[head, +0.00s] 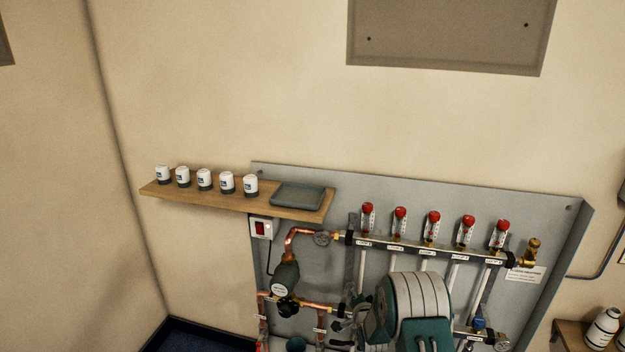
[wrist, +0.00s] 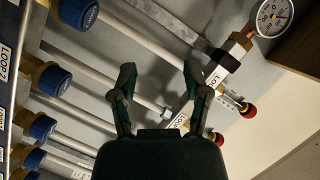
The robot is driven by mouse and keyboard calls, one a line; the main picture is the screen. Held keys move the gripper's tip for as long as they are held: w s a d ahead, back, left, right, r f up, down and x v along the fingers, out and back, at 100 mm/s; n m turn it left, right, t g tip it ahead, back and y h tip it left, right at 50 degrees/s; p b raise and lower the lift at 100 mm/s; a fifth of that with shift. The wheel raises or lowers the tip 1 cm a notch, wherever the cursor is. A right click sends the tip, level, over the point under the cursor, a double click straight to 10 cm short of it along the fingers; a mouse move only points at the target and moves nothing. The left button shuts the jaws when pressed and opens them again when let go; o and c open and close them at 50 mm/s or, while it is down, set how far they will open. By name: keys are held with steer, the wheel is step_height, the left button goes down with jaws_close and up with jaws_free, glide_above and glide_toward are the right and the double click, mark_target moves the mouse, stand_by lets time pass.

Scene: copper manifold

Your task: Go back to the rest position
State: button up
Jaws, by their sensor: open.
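My gripper (wrist: 158,82) is open and empty in the wrist view, its two dark fingers spread apart in front of the manifold. Behind them are pale pipes and the grey backing board (wrist: 150,55). Nothing is between the fingertips. In the head view my arm rises in front of the lower part of the copper manifold, and I cannot make out the fingers there. The upper manifold bar (head: 420,248) carries several red-topped flow meters (head: 433,222); two red tops (wrist: 248,110) also show at the right of the wrist view.
A wooden shelf (head: 230,199) at the left holds several white caps (head: 204,179) and a grey tray (head: 297,196). Blue caps (wrist: 77,13) line the left of the wrist view, with a round gauge (wrist: 272,16) at upper right. White bottles (head: 603,328) stand at lower right.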

steer(key=s+r+n+g, duration=0.2)
steer(key=s+r+n, duration=0.15)
steer(key=r, duration=1.15)
steer(key=s+d+r+n+g+h, duration=0.1)
steer(key=s+r+n+g, duration=0.15)
steer(key=s+r, duration=0.8)
steer(key=s+r+n+g, duration=0.2)
steer(key=s, duration=1.4)
steer(key=s+r+n+g, duration=0.2)
steer(key=s+r+g, duration=0.1)
steer(key=s, duration=1.4)
steer(key=shift+s+d+r+g, duration=0.15)
steer(key=shift+d+r+g, duration=0.15)
steer(key=shift+g, duration=0.05)
